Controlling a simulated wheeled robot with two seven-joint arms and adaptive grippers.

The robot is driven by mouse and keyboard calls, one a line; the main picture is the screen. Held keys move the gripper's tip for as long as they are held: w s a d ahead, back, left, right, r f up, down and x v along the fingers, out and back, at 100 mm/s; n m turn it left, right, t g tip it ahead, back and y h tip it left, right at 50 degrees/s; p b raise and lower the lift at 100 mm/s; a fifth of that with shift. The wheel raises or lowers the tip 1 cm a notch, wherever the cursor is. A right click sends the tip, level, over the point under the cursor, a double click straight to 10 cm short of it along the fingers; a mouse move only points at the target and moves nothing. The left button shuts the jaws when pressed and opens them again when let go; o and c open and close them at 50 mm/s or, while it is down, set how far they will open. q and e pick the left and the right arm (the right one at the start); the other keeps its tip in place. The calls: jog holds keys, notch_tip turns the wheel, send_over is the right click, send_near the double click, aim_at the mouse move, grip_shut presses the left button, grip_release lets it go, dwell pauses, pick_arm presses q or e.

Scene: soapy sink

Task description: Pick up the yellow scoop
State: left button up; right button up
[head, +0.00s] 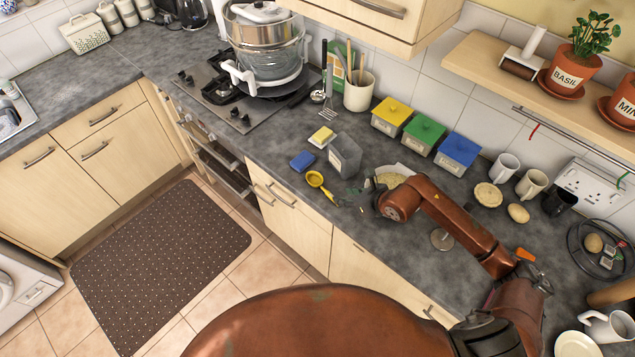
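The yellow scoop (316,180) lies on the grey worktop near its front edge, with its round bowl to the left and its handle pointing right and toward the front. My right arm comes in from the right, low over the worktop. My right gripper (360,195) is at the end of this arm, to the right of the scoop and apart from its bowl. Its fingers are small and partly lost against the dark worktop, so I cannot tell how far they are open. My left gripper is not in view.
A blue sponge (302,161) and a grey block-shaped container (345,155) stand close behind the scoop. A yellow sponge (321,137) lies further back. Yellow, green and blue boxes (424,134) line the wall.

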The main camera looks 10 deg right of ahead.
aim_at(330, 195)
jog(key=x, duration=0.3)
jog(key=a+p+x, duration=0.1)
jog(key=x, duration=0.2)
jog(key=shift+c, duration=0.3)
grip_shut()
